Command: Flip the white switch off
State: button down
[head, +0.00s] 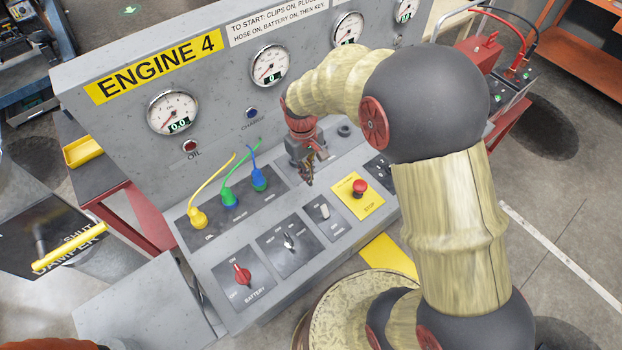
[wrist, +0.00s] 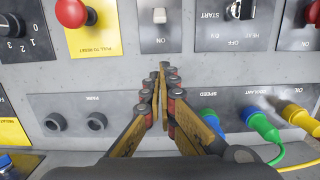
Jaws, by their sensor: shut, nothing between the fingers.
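The white switch (head: 324,211) is a small rocker or toggle on a dark plate in the console's sloped face, between the key switch and the yellow stop plate. It also shows in the wrist view (wrist: 160,15) at the top centre, with an ON label on the side nearer my gripper. I cannot tell which way it is tilted. My gripper (head: 308,182) is shut and empty, pointing down above the console just behind the switch plate. In the wrist view its fingertips (wrist: 161,70) are together, apart from the switch.
A red stop button (head: 359,187) is close right of the switch. The key switch (head: 290,242) and red battery knob (head: 242,273) are to its left. Blue, green and yellow plugs (head: 230,198) with cables stand left of my gripper. The gauge panel (head: 215,95) rises behind.

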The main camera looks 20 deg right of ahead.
aim_at(311, 199)
jog(key=f, duration=0.5)
jog(key=s+f+b, duration=0.1)
jog(key=f, duration=0.2)
jog(key=shift+d+f, duration=0.1)
jog(key=shift+f, duration=0.2)
jog(key=shift+s+d+r, duration=0.25)
jog(key=shift+s+r, duration=0.25)
jog(key=shift+s, duration=0.15)
jog(key=shift+s+d+r, duration=0.2)
jog(key=shift+s+r, duration=0.3)
jog(key=shift+s, duration=0.1)
jog(key=shift+s+d+r, duration=0.15)
jog(key=shift+s, duration=0.2)
